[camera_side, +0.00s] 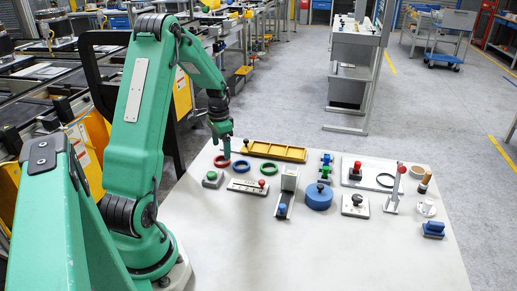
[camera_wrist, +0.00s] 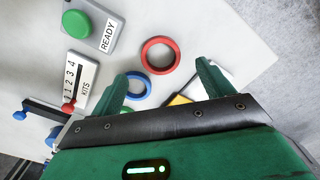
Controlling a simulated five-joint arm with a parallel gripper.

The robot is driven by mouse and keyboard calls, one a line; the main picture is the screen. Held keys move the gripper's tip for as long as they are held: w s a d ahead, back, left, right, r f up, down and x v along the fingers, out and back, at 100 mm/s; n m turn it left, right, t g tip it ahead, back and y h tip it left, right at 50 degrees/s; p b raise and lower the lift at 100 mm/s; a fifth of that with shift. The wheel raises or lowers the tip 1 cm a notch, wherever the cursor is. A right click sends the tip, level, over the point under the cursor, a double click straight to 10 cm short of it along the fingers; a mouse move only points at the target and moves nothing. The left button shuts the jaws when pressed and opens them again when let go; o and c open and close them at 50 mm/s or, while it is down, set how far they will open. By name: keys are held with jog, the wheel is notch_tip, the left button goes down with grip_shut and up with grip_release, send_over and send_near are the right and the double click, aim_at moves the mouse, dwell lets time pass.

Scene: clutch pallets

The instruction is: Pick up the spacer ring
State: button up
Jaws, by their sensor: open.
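Three plain rings lie flat in a row on the white table: a red ring (camera_side: 222,166), a blue ring (camera_side: 241,171) and a green ring (camera_side: 269,173). I cannot tell which one is the spacer ring. My gripper (camera_side: 226,155) hangs just above the red ring at the table's back left, pointing down. In the wrist view my gripper (camera_wrist: 161,70) is open and empty, with its fingers spread to either side. The red ring (camera_wrist: 145,52) shows whole just beyond and between the fingertips. The blue ring (camera_wrist: 147,80) is nearer, beside the left finger, partly hidden.
A yellow tray (camera_side: 275,149) lies behind the rings. A green button box (camera_side: 212,179) and a numbered kit strip (camera_side: 247,187) stand in front. The table's front is clear.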

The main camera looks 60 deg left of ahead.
aim_at(222, 156)
jog(key=shift+f, duration=2.35)
jog(key=c, duration=1.1)
